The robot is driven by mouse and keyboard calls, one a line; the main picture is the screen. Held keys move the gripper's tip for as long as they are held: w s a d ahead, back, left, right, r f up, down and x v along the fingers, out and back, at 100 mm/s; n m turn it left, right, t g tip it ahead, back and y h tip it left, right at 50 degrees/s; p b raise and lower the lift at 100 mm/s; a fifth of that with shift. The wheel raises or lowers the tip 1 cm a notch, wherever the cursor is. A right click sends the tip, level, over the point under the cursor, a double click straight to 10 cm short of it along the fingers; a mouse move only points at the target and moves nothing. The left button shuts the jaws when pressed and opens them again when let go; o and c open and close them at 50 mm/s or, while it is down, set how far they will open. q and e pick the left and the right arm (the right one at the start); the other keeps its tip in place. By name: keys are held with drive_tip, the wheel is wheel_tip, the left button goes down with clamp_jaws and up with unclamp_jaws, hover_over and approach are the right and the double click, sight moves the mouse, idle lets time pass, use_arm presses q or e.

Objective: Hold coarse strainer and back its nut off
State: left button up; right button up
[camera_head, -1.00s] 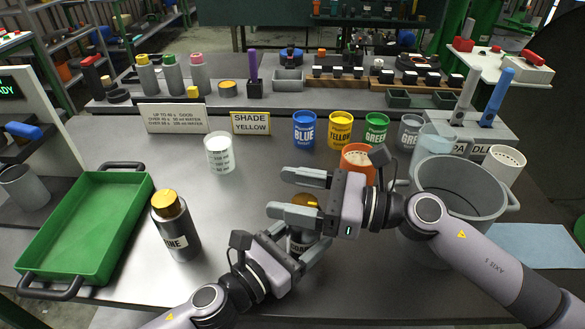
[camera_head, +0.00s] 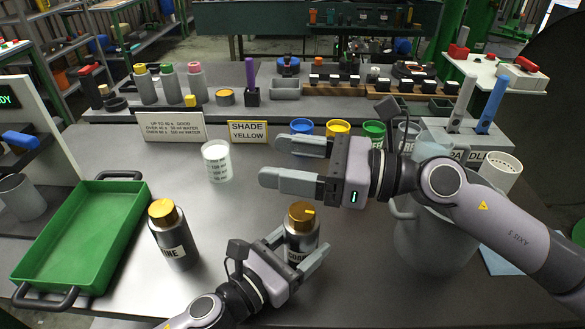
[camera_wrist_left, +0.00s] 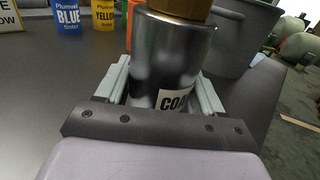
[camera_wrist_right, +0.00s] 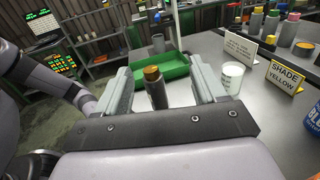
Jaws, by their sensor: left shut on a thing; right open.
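The coarse strainer (camera_head: 300,243) is a dark metal cylinder with a partly hidden "COA" label, upright on the grey table. Its brass nut (camera_head: 302,216) sits on top. My left gripper (camera_head: 298,262) is shut around the strainer's body; in the left wrist view the fingers flank the body (camera_wrist_left: 168,60), below the nut (camera_wrist_left: 180,8). My right gripper (camera_head: 282,164) is open and empty, above and behind the strainer, its fingers pointing left. The right wrist view shows its spread fingers (camera_wrist_right: 158,92) with the fine strainer (camera_wrist_right: 157,90) standing farther off between them.
The fine strainer (camera_head: 174,238) with its brass nut stands left of the coarse one. A green tray (camera_head: 85,235) lies at left. A white beaker (camera_head: 217,162) stands behind. A large grey pot (camera_head: 430,240) is at right, tinter cups (camera_head: 338,128) at the back.

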sight(301, 213)
drive_tip(key=s+a+f+m+g+h, duration=0.1)
drive_tip(key=s+a+m+g+h, duration=0.3)
drive_tip(key=m+h, duration=0.45)
drive_tip(key=w+d+r+m+h, duration=0.3)
drive_tip(key=d+r+m+h, duration=0.25)
drive_tip(key=m+h, duration=0.55)
wheel_tip(301, 213, down, 13)
drive_tip(key=shift+w+d+r+m+t+y, duration=0.1)
drive_tip(key=shift+m+t+y, duration=0.05)
drive_tip(key=shift+m+y, duration=0.4)
drive_tip(key=shift+w+f+m+t+y, duration=0.1)
drive_tip(key=shift+m+t+y, duration=0.05)
drive_tip(key=shift+m+y, duration=0.3)
